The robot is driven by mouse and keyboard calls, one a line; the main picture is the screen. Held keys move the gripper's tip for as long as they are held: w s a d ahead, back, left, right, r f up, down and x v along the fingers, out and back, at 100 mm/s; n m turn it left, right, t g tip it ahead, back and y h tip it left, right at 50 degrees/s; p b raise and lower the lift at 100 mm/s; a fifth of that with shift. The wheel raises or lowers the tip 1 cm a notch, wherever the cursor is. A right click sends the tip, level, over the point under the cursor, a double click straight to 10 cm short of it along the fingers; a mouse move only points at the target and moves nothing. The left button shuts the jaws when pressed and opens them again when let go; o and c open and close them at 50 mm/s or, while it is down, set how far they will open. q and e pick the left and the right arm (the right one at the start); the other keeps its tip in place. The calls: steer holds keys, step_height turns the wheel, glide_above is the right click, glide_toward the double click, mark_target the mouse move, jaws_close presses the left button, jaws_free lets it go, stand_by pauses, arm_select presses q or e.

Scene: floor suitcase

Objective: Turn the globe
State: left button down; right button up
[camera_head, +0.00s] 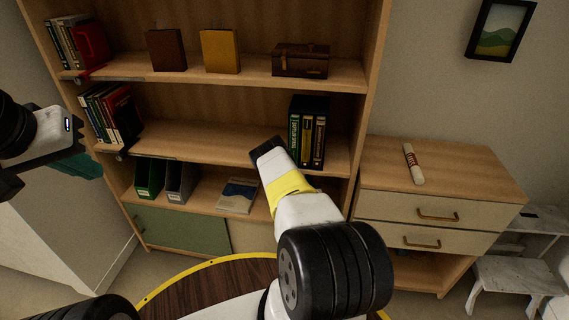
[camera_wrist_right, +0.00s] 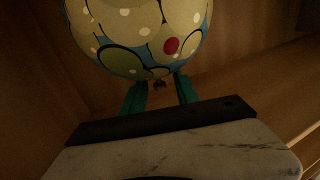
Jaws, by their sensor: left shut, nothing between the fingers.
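A globe (camera_wrist_right: 140,32) shows in the right wrist view, with pale round patches, blue areas, white dots and one red spot. Its top is cut off by the frame edge. In the head view I cannot see the globe. My right gripper (camera_wrist_right: 160,82) has its two teal fingers apart, just below and in front of the globe's underside. I cannot tell whether they touch it. A small dark piece shows between the fingers. In the head view my right arm reaches to the middle shelf and hides its gripper. My left gripper (camera_head: 84,166) is shut and empty at the left.
The wooden bookcase (camera_head: 369,60) holds books (camera_head: 112,110), a brown case (camera_head: 300,60), dark binders (camera_head: 309,132) and magazine files (camera_head: 165,178). A drawer cabinet (camera_head: 440,170) with a rolled item (camera_head: 412,164) stands at right. A white stool (camera_head: 515,275) is beside it.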

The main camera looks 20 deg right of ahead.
steer(key=v, duration=0.7)
steer(key=shift+s, duration=0.3)
steer(key=shift+a, duration=0.1)
